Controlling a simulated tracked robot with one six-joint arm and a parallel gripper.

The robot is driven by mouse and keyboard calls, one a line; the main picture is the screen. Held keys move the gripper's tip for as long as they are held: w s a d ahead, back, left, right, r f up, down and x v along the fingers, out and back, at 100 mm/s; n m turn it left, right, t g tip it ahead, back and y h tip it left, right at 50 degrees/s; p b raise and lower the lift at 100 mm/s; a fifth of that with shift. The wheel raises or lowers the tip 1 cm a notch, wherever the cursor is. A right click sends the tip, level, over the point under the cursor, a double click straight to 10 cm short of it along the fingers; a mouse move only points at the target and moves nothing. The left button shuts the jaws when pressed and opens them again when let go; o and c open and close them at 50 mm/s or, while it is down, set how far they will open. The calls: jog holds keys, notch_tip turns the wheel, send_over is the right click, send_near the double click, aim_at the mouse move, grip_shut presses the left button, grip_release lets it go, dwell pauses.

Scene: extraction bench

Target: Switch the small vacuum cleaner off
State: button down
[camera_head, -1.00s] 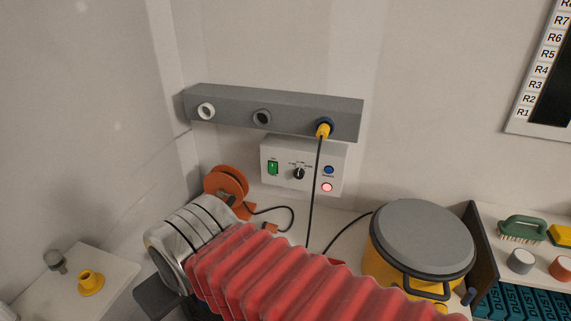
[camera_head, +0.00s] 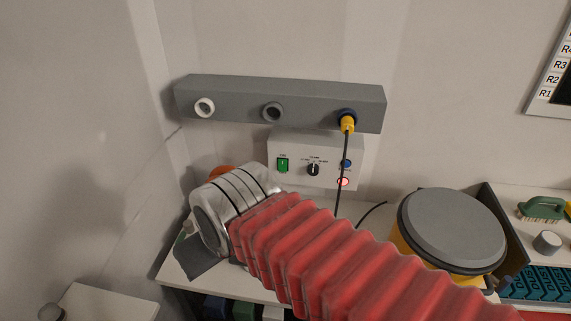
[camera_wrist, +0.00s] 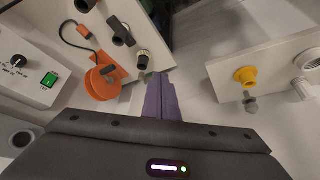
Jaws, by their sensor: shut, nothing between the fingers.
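A yellow drum-shaped vacuum with a grey lid (camera_head: 452,232) stands on the bench at the right in the head view. A white control box (camera_head: 277,147) is on the back wall. It carries a green rocker switch (camera_head: 283,165), a black rotary knob (camera_head: 313,169), a blue button (camera_head: 346,164) and a glowing red one (camera_head: 343,182). In the wrist view the green switch (camera_wrist: 49,79) and knob (camera_wrist: 17,61) show at the left. My gripper (camera_wrist: 158,78) has its purple fingers together, empty, apart from the box and to the right of it. In the head view my arm hides it.
A grey rail (camera_head: 235,100) runs above the box; a yellow plug (camera_head: 347,124) sits in its right socket, its black cable hanging down before the box. An orange reel (camera_wrist: 102,82) and dark fittings (camera_wrist: 120,30) lie near my fingers. A yellow fitting (camera_wrist: 245,76) stands on a side shelf.

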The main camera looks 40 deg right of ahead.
dwell(0.3)
jog(key=w+a+f+m+g+y, duration=0.25)
jog(key=f+m+y, duration=0.3)
jog(key=m, duration=0.55)
jog(key=w+d+m+t+y, duration=0.2)
jog(key=w+m+t, duration=0.2)
jog(key=w+m, duration=0.55)
jog(key=d+f+m+t+h, duration=0.2)
jog(key=d+m+h, duration=0.1)
jog(key=d+m, duration=0.5)
jog(key=w+d+f+m+t+h, duration=0.1)
jog(key=d+f+m+t+h, duration=0.1)
jog(key=d+m, duration=0.7)
jog(key=w+d+f+m+t+h, duration=0.1)
jog(key=d+m+t+h, duration=0.3)
jog(key=d+m, duration=0.4)
jog(key=d+f, duration=0.1)
jog(key=d, duration=0.2)
jog(key=shift+d+f, duration=0.15)
jog(key=shift+d, duration=0.2)
jog(key=shift+w, duration=0.1)
